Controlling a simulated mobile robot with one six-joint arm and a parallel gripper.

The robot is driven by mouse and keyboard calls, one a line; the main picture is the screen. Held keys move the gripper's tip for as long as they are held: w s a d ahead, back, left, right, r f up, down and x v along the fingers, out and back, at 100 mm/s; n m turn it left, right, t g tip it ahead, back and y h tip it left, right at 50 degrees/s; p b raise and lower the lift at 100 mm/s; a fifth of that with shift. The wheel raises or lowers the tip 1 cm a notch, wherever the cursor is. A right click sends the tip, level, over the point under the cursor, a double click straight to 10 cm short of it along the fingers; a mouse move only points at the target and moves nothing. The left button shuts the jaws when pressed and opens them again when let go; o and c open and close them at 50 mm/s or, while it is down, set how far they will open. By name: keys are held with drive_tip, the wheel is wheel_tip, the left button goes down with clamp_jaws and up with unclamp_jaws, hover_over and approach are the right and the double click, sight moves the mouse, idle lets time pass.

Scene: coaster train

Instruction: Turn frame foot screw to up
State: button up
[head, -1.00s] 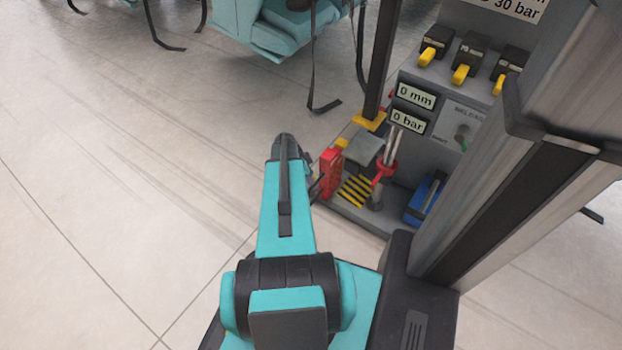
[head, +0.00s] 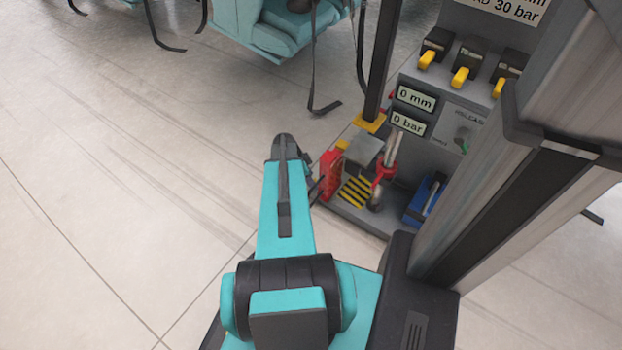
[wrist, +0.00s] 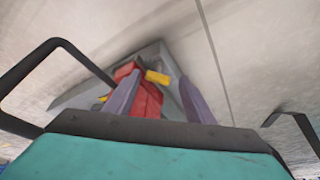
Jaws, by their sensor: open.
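The grey frame (head: 352,213) stands on the floor at the right of the head view, with yellow-black stripes on its base. A red upright block with holes (head: 328,176) stands at its near left corner. A metal post with a red collar (head: 386,171) stands further in. I cannot tell for sure which part is the foot screw. In the wrist view my gripper (wrist: 160,84) is open, its two fingers on either side of the red block (wrist: 148,100), with a yellow piece (wrist: 157,77) close by. Contact is unclear. In the head view my arm hides most of the gripper.
A panel with yellow-handled valves (head: 461,76) and displays (head: 415,98) reading 0 mm and 0 bar rises behind. A blue box (head: 424,200) sits on the base at right. A teal car with hanging straps (head: 275,30) is at the back. Floor at left is clear.

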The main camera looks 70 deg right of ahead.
drive_tip(key=w+d+p+v, duration=0.1)
drive_tip(key=p+v, duration=0.5)
drive_tip(key=v, duration=0.8)
drive_tip(key=shift+r, duration=0.3)
idle(1.6)
drive_tip(key=shift+w+r, duration=0.1)
idle(0.5)
drive_tip(key=p+v, duration=0.3)
drive_tip(key=v, duration=1)
drive_tip(key=shift+r, duration=0.3)
drive_tip(key=shift+w, duration=0.1)
